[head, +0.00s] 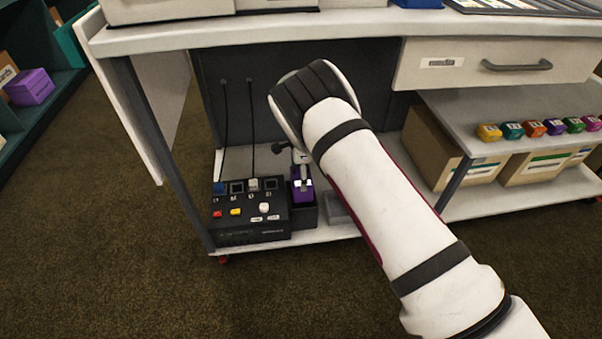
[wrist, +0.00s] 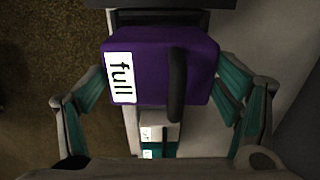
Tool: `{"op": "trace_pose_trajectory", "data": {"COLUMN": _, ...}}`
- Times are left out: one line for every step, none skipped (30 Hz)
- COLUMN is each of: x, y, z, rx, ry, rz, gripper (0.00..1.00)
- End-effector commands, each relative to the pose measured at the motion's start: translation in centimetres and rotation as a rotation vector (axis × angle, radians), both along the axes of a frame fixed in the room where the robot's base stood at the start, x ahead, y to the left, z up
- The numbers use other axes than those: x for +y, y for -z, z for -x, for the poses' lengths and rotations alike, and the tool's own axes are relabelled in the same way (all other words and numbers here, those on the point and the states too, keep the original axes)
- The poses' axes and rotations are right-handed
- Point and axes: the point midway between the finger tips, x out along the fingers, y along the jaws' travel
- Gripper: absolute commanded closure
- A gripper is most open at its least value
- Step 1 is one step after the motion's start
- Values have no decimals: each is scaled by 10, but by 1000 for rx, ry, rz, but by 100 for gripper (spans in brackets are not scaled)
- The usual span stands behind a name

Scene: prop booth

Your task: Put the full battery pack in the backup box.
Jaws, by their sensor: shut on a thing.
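My gripper (head: 301,177) is shut on a purple battery pack (head: 302,193) on the lower shelf. In the wrist view the purple pack (wrist: 160,60) lies between the two fingers, with a white label reading "full" and a dark handle strip. In the head view the pack is at the mouth of a small open black box (head: 306,219), right of the charger. I cannot tell if it touches the box bottom, and no label on this box is readable. The black charger (head: 252,231) has several slots, one with a blue block and one with a white block.
The lower shelf (head: 336,233) holds a grey flat piece (head: 338,206) right of the black box. Several coloured blocks line a side shelf above cardboard boxes (head: 530,168). Two cables hang behind the charger.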

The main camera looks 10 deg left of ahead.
Motion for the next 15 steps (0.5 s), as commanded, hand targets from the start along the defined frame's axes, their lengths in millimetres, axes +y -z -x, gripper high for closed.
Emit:
{"op": "trace_pose_trajectory", "data": {"x": 0, "y": 0, "z": -1, "rx": -2, "ry": 0, "rz": -1, "gripper": 75}}
{"op": "trace_pose_trajectory", "data": {"x": 0, "y": 0, "z": -1, "rx": -2, "ry": 0, "rz": -1, "gripper": 75}}
{"op": "trace_pose_trajectory", "data": {"x": 0, "y": 1, "z": -1, "rx": -2, "ry": 0, "rz": -1, "gripper": 75}}
{"op": "trace_pose_trajectory", "data": {"x": 0, "y": 2, "z": -1, "rx": -2, "ry": 0, "rz": -1, "gripper": 75}}
{"op": "trace_pose_trajectory", "data": {"x": 0, "y": 3, "z": -1, "rx": -2, "ry": 0, "rz": -1, "gripper": 75}}
{"op": "trace_pose_trajectory", "data": {"x": 0, "y": 4, "z": -1, "rx": -2, "ry": 0, "rz": -1, "gripper": 75}}
{"op": "trace_pose_trajectory", "data": {"x": 0, "y": 5, "z": -1, "rx": -2, "ry": 0, "rz": -1, "gripper": 75}}
{"op": "trace_pose_trajectory", "data": {"x": 0, "y": 6, "z": -1, "rx": -2, "ry": 0, "rz": -1, "gripper": 75}}
{"op": "trace_pose_trajectory", "data": {"x": 0, "y": 7, "z": -1, "rx": -2, "ry": 0, "rz": -1, "gripper": 75}}
{"op": "trace_pose_trajectory", "data": {"x": 0, "y": 8, "z": -1, "rx": -2, "ry": 0, "rz": -1, "gripper": 75}}
{"op": "trace_pose_trajectory", "data": {"x": 0, "y": 9, "z": -1, "rx": -2, "ry": 0, "rz": -1, "gripper": 75}}
{"op": "trace_pose_trajectory", "data": {"x": 0, "y": 10, "z": -1, "rx": -2, "ry": 0, "rz": -1, "gripper": 75}}
{"op": "trace_pose_trajectory", "data": {"x": 0, "y": 11, "z": -1, "rx": -2, "ry": 0, "rz": -1, "gripper": 75}}
{"op": "trace_pose_trajectory", "data": {"x": 0, "y": 12, "z": -1, "rx": -2, "ry": 0, "rz": -1, "gripper": 75}}
{"op": "trace_pose_trajectory", "data": {"x": 0, "y": 13, "z": -1, "rx": -2, "ry": 0, "rz": -1, "gripper": 75}}
